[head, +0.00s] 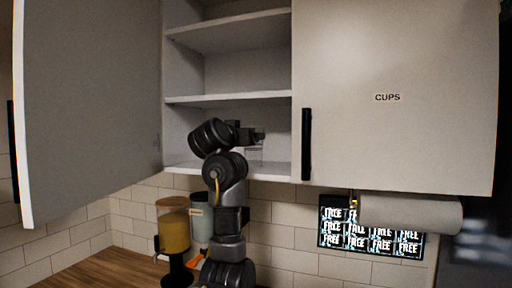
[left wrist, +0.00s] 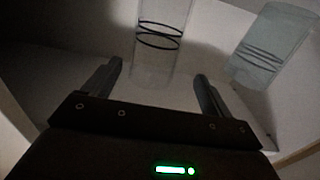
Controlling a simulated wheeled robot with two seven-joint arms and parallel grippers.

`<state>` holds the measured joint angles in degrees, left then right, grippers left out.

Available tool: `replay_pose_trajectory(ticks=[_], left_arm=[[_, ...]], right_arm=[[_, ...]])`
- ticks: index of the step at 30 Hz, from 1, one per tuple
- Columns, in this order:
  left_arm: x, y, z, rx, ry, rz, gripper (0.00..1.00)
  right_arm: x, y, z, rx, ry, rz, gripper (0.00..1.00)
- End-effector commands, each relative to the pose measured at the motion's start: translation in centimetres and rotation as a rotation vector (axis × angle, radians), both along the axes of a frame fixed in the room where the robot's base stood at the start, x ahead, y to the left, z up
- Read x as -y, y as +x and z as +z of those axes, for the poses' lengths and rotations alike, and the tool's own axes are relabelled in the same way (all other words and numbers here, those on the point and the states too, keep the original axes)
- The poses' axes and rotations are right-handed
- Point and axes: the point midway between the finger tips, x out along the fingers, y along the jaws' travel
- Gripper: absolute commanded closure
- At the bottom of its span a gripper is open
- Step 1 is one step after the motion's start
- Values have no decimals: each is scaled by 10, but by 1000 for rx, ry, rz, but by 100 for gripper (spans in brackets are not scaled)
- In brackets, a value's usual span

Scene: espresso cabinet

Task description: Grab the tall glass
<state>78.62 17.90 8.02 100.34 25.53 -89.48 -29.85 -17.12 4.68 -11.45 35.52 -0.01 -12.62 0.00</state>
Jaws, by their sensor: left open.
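My left gripper (head: 258,135) reaches into the open cabinet, just above its bottom shelf. In the left wrist view its two fingers (left wrist: 158,78) are spread apart and empty. A clear tall glass (left wrist: 160,40) with dark bands stands ahead, in line with the gap between the fingers; its top is cut off by the picture edge. A second banded glass (left wrist: 270,45) stands to the right, outside the fingers. In the head view a faint clear glass (head: 254,155) shows on the bottom shelf beside the gripper, partly hidden. My right gripper is not in view.
The left cabinet door (head: 90,100) stands open. The right door (head: 395,90), labelled CUPS, is shut beside the opening. The middle shelf (head: 230,100) is just above my gripper and bare. Below stand two dispensers, one yellow (head: 174,230). A paper roll (head: 410,214) hangs at right.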

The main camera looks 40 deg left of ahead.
Motion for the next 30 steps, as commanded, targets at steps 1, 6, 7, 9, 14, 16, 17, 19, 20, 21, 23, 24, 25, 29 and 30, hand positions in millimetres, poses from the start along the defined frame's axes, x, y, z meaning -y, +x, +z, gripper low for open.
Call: replay_pose_trajectory(ticks=[1,6,7,9,14,16,17,19,20,21,23,24,25,29,30], left_arm=[[-1,8,4,-1,-4,-4,15],[-6,22,1,0,0,-2,15],[-7,23,1,0,0,-2,15],[-7,23,0,1,1,-1,15],[-7,35,2,-2,-2,-4,15],[-8,45,1,-2,-4,-5,15],[-8,50,1,-3,-3,-6,15],[-11,59,-1,-1,-3,-4,15],[-13,62,-1,-1,-3,-3,15],[-15,67,-2,-1,-1,-2,15],[-16,72,-3,-1,0,-3,15],[-17,73,-4,0,-1,-2,15],[-18,74,-5,0,0,-1,15],[-18,74,-6,1,1,0,15],[-18,74,-6,1,1,0,15]], right_arm=[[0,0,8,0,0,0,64],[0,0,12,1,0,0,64],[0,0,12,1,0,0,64],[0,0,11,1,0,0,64],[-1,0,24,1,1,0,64],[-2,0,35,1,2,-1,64],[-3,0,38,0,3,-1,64],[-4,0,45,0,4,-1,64],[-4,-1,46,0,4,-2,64],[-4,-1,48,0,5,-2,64],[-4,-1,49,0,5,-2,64],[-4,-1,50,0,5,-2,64],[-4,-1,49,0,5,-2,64],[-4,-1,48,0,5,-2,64],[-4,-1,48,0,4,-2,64]])
